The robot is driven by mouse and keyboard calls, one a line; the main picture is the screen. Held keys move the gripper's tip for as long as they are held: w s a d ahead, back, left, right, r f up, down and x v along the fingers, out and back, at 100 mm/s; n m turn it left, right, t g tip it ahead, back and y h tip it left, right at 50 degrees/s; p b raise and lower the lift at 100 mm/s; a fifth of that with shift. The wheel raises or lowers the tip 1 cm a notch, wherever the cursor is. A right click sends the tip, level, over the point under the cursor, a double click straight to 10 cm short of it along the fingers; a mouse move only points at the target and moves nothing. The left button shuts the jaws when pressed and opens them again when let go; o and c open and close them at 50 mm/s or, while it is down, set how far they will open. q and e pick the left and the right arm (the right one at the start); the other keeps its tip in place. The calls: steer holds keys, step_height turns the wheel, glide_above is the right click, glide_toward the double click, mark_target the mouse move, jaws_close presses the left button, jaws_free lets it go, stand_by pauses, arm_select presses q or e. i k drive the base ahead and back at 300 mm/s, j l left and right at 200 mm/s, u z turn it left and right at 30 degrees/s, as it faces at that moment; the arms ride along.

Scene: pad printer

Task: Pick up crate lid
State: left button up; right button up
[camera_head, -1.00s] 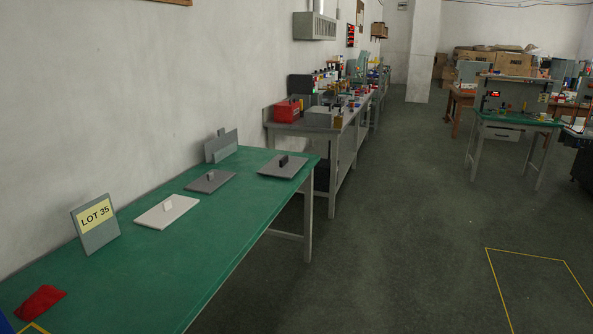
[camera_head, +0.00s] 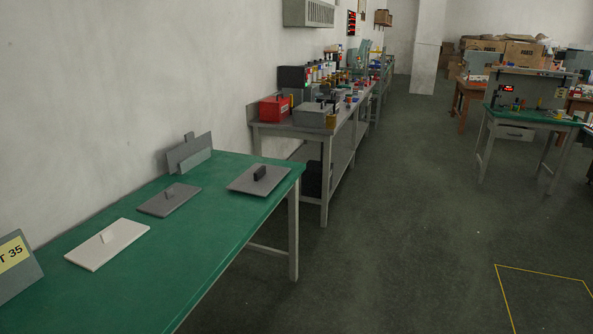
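Three flat rectangular lids with upright handles lie on a green-topped table (camera_head: 165,285) along the left wall. A white lid (camera_head: 85,254) with a white handle is nearest. A dark grey lid (camera_head: 155,207) with a grey handle lies beyond it. A lighter grey lid (camera_head: 243,186) with a black handle lies near the table's far right corner. I cannot tell from the picture which of them is the crate lid. Neither of my grippers shows in this view.
A grey stand (camera_head: 190,153) rises at the table's back edge, and a lot sign (camera_head: 14,262) stands at the left. Beyond is a workbench with a red box (camera_head: 275,109). The floor (camera_head: 390,220) right of the table is clear, with a yellow outline (camera_head: 545,272).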

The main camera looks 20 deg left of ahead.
mark_target(261, 179)
steer(key=i+l+u, duration=0.1)
steer(key=i, duration=1.1)
steer(key=i+l+u, duration=0.15)
steer(key=i+u, duration=0.3)
steer(key=i+l+u, duration=0.9)
